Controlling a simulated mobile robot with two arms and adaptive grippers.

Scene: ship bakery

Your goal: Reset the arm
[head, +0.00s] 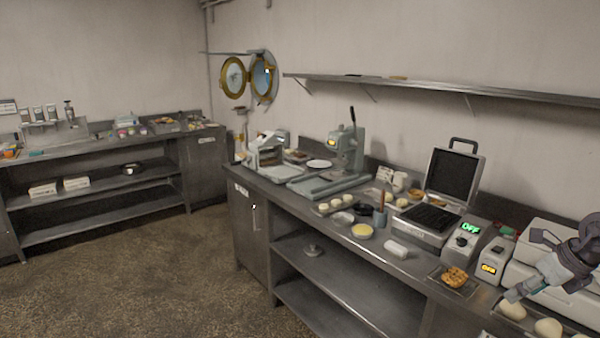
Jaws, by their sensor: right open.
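My right gripper (518,291) comes in from the right edge, above the right end of the metal counter. Its jaws are open, and I see nothing between them. It hangs close to pale dough pieces (547,328) at the counter's front; whether it touches one I cannot tell. My left gripper is not in the picture.
The counter (338,238) holds an open waffle iron (428,217), a control box reading OFF (466,240), a waffle on a rack (455,278) and a lever press (347,150). A wall shelf (440,88) runs above. The floor (150,270) at left is clear.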

